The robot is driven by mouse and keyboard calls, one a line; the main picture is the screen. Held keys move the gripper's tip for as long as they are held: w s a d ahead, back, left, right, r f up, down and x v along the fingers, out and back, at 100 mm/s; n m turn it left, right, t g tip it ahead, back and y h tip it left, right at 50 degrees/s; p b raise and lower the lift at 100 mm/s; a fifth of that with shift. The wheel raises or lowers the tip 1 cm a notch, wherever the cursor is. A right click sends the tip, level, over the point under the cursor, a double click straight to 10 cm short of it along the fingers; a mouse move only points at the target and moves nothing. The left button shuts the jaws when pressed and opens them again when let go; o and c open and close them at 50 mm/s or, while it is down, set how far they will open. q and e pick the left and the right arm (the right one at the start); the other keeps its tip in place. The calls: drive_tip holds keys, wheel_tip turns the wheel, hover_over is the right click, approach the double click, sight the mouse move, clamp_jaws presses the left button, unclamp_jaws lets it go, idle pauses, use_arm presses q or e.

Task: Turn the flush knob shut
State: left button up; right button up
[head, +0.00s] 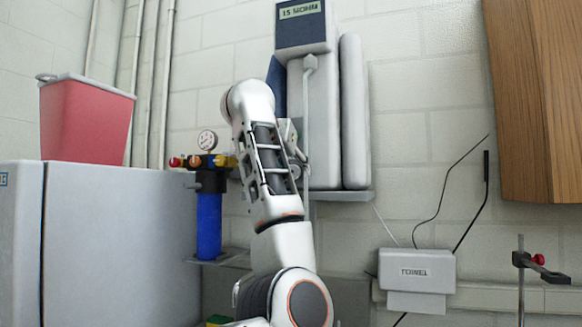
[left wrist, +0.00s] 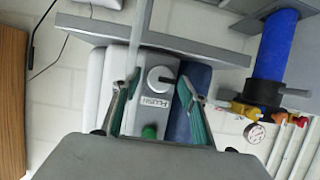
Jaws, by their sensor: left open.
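A green button (left wrist: 149,132) sits on the same panel. My left gripper (left wrist: 158,82) is open in the left wrist view, with one green-padded finger on each side of the panel and the knob between the tips. I cannot tell whether the fingers touch anything. In the head view my arm hides the knob and most of the gripper. My right gripper is not in view.
The wall-mounted purifier (head: 325,115) has a display (head: 300,11) on top. A blue filter with gauge (head: 208,140) and valves stands left of it. A red bin (head: 85,120) sits on a grey cabinet (head: 120,235). A paper dispenser (head: 417,270) and wooden cupboard (head: 540,100) are right.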

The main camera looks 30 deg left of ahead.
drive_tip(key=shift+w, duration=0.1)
use_arm(q)
drive_tip(key=c, duration=1.1)
drive_tip(key=shift+o, duration=0.2)
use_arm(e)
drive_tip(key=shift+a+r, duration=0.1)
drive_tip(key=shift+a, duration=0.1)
